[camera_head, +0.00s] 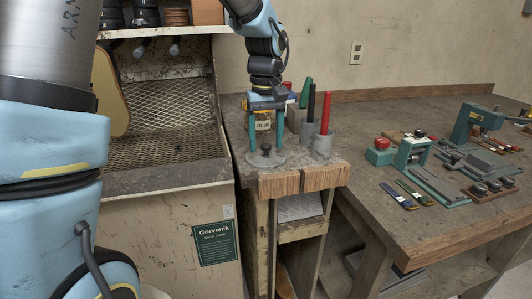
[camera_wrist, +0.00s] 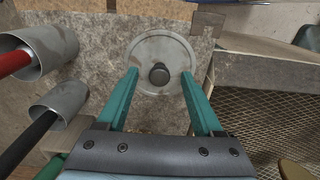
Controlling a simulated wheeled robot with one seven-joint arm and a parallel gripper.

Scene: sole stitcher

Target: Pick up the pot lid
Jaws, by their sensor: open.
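The pot lid (camera_head: 266,157) is a round grey disc with a dark knob in its middle. It lies flat on the small wooden stand near its front edge. I cannot tell whether the fingertips touch the lid.
Grey metal cups (camera_head: 322,146) with red and black handled tools stand just right of the lid. A glue jar (camera_head: 263,121) stands behind my fingers. A mesh-backed booth (camera_head: 170,85) is on the left. A workbench (camera_head: 445,215) with several tools spreads to the right.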

